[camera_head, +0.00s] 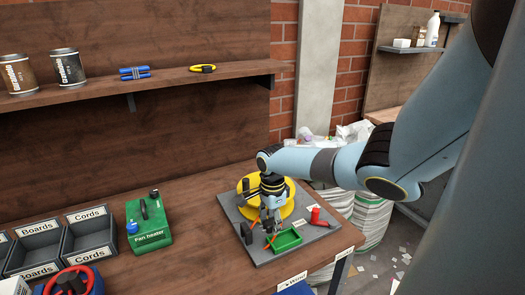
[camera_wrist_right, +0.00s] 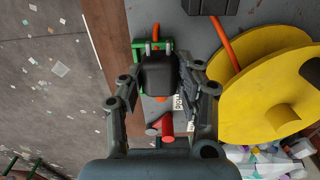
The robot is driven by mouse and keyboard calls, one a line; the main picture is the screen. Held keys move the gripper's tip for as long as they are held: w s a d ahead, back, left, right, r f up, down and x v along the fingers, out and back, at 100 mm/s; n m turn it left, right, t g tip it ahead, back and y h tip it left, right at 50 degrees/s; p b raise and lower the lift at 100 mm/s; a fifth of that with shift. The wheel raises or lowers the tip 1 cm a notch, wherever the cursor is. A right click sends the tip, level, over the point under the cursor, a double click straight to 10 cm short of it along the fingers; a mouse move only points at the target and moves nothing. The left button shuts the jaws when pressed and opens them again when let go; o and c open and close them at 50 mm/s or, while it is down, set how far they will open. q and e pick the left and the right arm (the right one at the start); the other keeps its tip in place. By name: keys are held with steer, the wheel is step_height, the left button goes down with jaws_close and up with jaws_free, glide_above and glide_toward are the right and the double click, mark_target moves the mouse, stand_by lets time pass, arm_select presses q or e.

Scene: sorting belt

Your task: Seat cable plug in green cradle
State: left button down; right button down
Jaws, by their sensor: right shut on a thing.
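The green cradle (camera_head: 286,240) is a small open tray on a grey board (camera_head: 238,222) at the table's right end. My right gripper (camera_head: 270,228) points down at the cradle's back left side. In the right wrist view its fingers are shut on the black cable plug (camera_wrist_right: 160,76), one on each side. The green cradle (camera_wrist_right: 137,50) shows at the plug's left and upper edges, and the plug hides much of it. I cannot tell whether the plug touches it. An orange cable (camera_wrist_right: 224,42) runs near a yellow reel (camera_wrist_right: 240,95). My left gripper is not in view.
A green fan heater (camera_head: 148,222) and grey bins (camera_head: 88,236) are further left. Bare table lies between heater and board.

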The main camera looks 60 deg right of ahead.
steer(key=shift+s+d+p, duration=0.5)
steer(key=shift+s+d, duration=1)
steer(key=shift+s, duration=0.05)
steer(key=shift+r, duration=0.1)
